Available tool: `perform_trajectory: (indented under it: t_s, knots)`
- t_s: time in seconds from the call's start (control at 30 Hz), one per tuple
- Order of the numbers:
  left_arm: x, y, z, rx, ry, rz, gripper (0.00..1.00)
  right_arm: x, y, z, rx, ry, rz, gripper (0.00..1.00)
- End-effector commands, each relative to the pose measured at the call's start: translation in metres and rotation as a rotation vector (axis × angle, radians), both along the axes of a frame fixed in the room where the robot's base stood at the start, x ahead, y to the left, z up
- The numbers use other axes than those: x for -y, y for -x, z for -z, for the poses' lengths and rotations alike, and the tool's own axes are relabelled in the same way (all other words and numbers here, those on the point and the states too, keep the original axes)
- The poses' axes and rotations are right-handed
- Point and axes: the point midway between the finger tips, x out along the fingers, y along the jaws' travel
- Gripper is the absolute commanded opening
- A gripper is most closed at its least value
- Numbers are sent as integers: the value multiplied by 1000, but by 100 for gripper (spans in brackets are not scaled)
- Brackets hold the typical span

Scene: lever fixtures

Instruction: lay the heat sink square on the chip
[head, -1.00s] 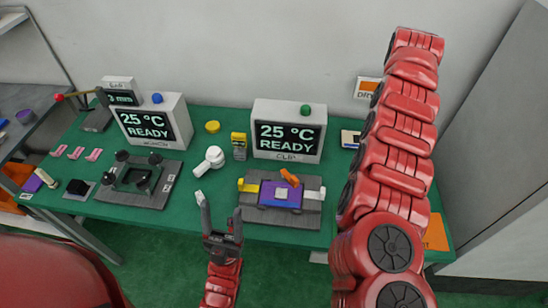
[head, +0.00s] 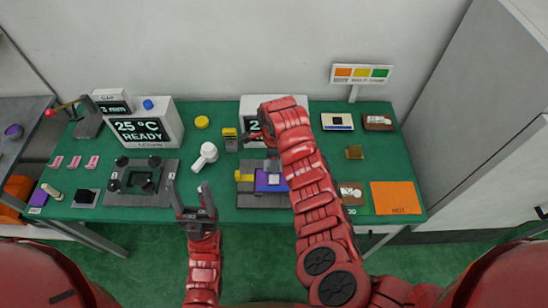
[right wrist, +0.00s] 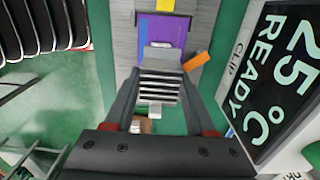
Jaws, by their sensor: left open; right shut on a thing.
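The chip (head: 274,180) is a small pale square on a purple board in a grey fixture (head: 263,201). The arm partly covers the fixture in the head view. In the right wrist view the finned grey heat sink (right wrist: 158,88) is between the fingers of my right gripper (right wrist: 160,95), which is shut on it. A grey square, which looks like the chip (right wrist: 160,53), shows just beyond it on the purple board (right wrist: 162,29). I cannot tell the gap between them. My left gripper (head: 191,186) is open and empty, at the table's front edge.
An orange lever (right wrist: 196,61) stands beside the board, and the CLIP display (right wrist: 283,75) is close on that side. A white rounded tool (head: 205,155) and another fixture (head: 141,184) lie to the left. An orange HOT mat (head: 397,198) lies at the right.

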Motion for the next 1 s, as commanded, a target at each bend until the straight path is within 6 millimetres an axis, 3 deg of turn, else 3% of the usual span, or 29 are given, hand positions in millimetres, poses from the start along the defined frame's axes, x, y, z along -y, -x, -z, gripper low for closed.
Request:
perform_trajectory:
  t_s: [0.4, 1.0]
  knots:
    - [0, 0, -8, 0, 0, 0, 64, -1, -1, -3, 1, 0, -3, 0]
    - [0, 0, 24, 0, 0, 0, 64, -1, 0, 65, -2, 1, -4, 0]
